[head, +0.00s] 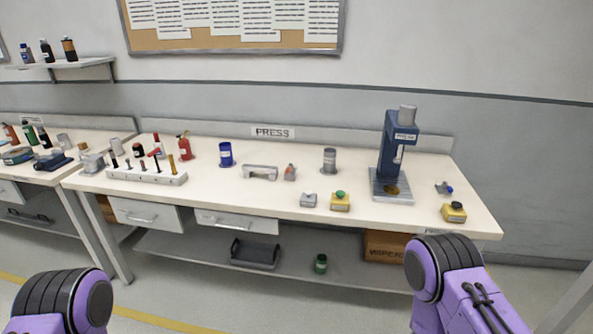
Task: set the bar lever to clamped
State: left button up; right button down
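A blue press (392,150) with a grey base plate stands at the right of the bench labelled PRESS. A small grey fitting with a blue knob (444,188) lies to the right of the press; it is too small to tell whether it is the bar lever or how it is set. No label or clear bar lever shows elsewhere. My two purple and black arms show at the bottom left and bottom right corners, short of the bench. Neither gripper is in view.
The bench (240,197) carries a yellow box with a green button (340,202), a yellow box with a black button (454,213), a grey bracket (259,173), a blue cup (225,154) and a white rack of tools (146,174). A tray (255,255) is on the lower shelf.

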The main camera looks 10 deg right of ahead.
aim_at(289, 169)
jog(key=u, duration=0.2)
jog(key=i, duration=0.95)
jog(key=z, duration=0.25)
